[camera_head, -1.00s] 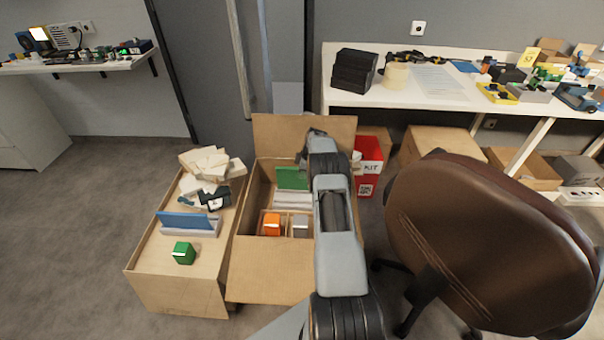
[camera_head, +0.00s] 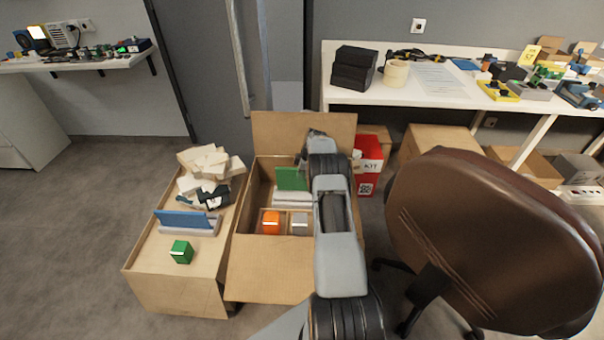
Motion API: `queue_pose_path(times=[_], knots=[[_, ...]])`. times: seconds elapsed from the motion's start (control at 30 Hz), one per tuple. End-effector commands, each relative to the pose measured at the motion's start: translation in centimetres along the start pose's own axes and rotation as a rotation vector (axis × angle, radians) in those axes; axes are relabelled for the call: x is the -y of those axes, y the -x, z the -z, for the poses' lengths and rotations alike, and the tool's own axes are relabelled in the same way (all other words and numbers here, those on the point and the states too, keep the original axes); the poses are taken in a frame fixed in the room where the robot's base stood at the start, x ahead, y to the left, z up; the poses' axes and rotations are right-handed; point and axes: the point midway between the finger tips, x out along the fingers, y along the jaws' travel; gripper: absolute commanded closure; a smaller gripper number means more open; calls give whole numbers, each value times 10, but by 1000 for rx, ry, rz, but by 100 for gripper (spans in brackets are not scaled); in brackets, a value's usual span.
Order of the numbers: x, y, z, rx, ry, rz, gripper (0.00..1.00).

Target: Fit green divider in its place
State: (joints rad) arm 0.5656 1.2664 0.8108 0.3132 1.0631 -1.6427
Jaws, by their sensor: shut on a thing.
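The green divider (camera_head: 291,179) stands upright inside the open carton (camera_head: 270,272), in its back part, behind a white slotted piece (camera_head: 292,199). My gripper (camera_head: 303,166) is at the divider's upper right corner and is shut on it. My arm hides most of the gripper, the divider's right end and the carton's right side. I cannot tell whether the divider's lower edge is seated or held above the floor of the carton.
An orange block (camera_head: 270,222) and a grey block (camera_head: 299,223) sit in the carton's front compartments. On the left carton (camera_head: 150,262) are a blue divider (camera_head: 184,219) in a pale holder, a green block (camera_head: 181,252) and white packing pieces (camera_head: 210,160). A brown chair (camera_head: 480,240) stands right.

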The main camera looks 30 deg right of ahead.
Motion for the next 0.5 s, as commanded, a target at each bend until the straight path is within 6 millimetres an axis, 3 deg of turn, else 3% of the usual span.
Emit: queue_pose_path(times=[0.5], knots=[[0, -16, -4, 0, 0, -1, 100]])
